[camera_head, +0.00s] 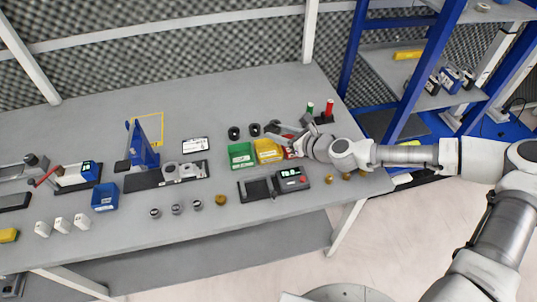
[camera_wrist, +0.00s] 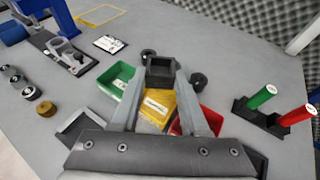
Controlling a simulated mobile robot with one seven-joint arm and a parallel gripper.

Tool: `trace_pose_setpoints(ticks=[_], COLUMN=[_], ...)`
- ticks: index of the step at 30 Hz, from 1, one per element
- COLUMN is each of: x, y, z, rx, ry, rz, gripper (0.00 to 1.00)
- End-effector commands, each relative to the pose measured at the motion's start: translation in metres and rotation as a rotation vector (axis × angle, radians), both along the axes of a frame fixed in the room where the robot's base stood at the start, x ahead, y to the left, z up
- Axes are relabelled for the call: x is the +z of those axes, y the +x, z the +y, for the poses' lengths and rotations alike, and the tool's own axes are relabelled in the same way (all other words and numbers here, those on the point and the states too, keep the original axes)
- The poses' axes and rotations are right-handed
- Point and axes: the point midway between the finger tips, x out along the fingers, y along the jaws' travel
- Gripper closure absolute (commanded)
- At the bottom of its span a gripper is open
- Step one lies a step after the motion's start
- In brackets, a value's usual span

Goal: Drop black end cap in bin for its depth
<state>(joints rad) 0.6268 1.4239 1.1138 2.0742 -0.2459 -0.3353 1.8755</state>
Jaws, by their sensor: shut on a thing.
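My gripper (camera_wrist: 161,64) is shut on a black end cap (camera_wrist: 160,74), a dark square piece with a hollow face, seen between the fingertips in the wrist view. In the head view my gripper (camera_head: 279,128) is above the back edge of the bins, and the cap is too small to make out. Three open bins stand in a row: green (camera_head: 240,157), yellow (camera_head: 268,151) and red (camera_head: 290,153), the red one partly hidden by my arm. In the wrist view the yellow bin (camera_wrist: 157,106) lies between my fingers, with a white label. A gauge with a lit display (camera_head: 291,177) stands in front.
Two black round pieces (camera_head: 234,133) (camera_head: 254,129) lie behind the bins. A rack with a green and a red cylinder (camera_head: 327,112) stands to the right. Several small round parts (camera_head: 176,209) and a blue bin (camera_head: 104,197) are left.

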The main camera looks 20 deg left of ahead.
Motion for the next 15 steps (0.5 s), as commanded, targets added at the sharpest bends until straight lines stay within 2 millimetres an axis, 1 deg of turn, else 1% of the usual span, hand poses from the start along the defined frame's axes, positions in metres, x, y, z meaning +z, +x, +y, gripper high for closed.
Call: trace_pose_setpoints(ticks=[1, 6, 10, 15], x=[-0.011, -0.025, -0.03, -0.03], y=[0.0, 0.0, 0.0, 0.0], z=[0.0, 0.0, 0.0, 0.0], rx=[0.0, -0.001, -0.001, -0.002], ry=[0.0, 0.0, 0.001, 0.001], rz=[-0.001, -0.002, 0.0, 0.0], gripper=[1.0, 1.0, 1.0, 1.0])
